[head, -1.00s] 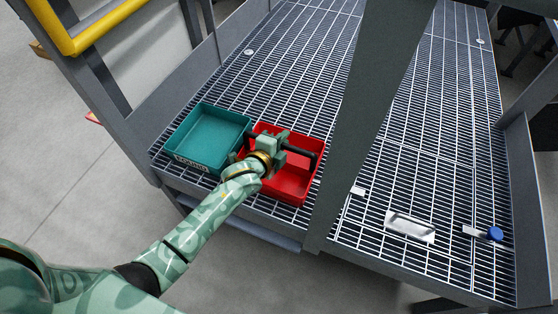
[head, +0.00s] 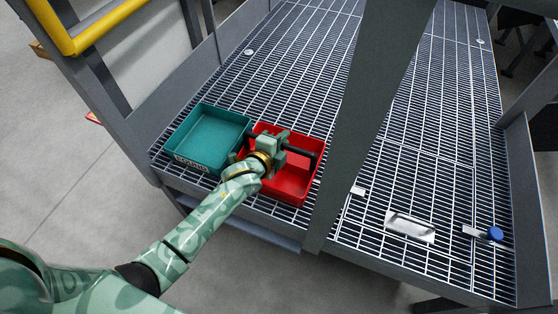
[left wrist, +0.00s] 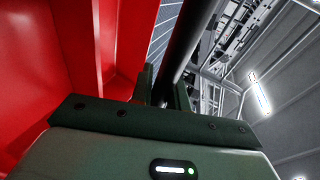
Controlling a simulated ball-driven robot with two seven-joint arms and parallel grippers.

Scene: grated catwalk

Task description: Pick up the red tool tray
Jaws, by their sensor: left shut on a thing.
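The red tool tray (head: 292,184) is an open box with a dark bar handle (head: 301,153) across its top. It appears to rest on the grating near the platform's front edge. My left gripper (head: 277,146) is over the tray, shut on the handle. In the left wrist view the dark round handle (left wrist: 184,40) runs between the two fingers of my left gripper (left wrist: 164,84), with the red tray wall (left wrist: 85,40) at the left. My gripper and wrist hide part of the tray. My right gripper is not in view.
A teal tray (head: 208,137) stands close to the red tray's left side. A wide grey post (head: 365,110) rises just right of the red tray. A metal plate (head: 409,226) and a blue knob (head: 495,234) are further right. The grating (head: 300,60) behind is clear.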

